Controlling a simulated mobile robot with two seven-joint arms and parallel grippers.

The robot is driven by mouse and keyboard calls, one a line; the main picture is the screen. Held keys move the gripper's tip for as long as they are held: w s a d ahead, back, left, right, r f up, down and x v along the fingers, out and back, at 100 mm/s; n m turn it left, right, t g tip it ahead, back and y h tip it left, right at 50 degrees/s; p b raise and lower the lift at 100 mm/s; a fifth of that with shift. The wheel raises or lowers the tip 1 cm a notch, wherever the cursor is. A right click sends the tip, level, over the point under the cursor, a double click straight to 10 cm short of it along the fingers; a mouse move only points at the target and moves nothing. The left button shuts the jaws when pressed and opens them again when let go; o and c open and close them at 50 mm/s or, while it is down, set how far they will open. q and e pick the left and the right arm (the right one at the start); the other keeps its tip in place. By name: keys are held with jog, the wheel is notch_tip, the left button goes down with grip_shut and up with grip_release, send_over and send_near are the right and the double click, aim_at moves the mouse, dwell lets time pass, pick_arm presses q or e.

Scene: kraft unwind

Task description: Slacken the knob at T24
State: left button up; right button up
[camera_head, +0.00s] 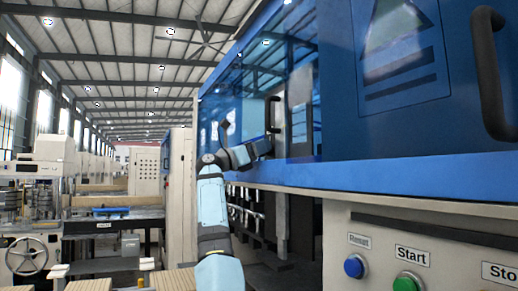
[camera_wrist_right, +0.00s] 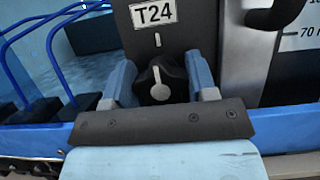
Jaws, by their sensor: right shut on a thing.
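The black knob (camera_wrist_right: 160,82) under the white T24 label (camera_wrist_right: 154,12) shows in the right wrist view. A light pointer mark on the knob is visible, and a short white tick (camera_wrist_right: 158,40) is on the dark panel above it. My right gripper (camera_wrist_right: 160,78) has its two blue fingers on either side of the knob and is shut on it. In the head view my right arm (camera_head: 212,195) reaches up to the blue machine, and its gripper (camera_head: 268,145) is small at the machine's front. My left gripper is not in view.
Blue hoses (camera_wrist_right: 50,45) run left of the knob, and a scale marked 70 (camera_wrist_right: 305,32) is at right. In the head view, the blue machine (camera_head: 420,172) has black door handles (camera_head: 487,70) and Reset (camera_head: 354,265) and Start (camera_head: 407,282) buttons. Other machines stand at left.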

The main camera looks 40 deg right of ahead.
jog(key=shift+w+n+t, duration=0.1)
jog(key=shift+n+t, duration=0.9)
jog(key=shift+n, duration=1.1)
jog(key=o, duration=0.9)
jog(key=b+v, duration=0.2)
jog(key=v, duration=1.1)
jog(key=shift+a+f+b, duration=0.3)
jog(key=shift+b, duration=0.05)
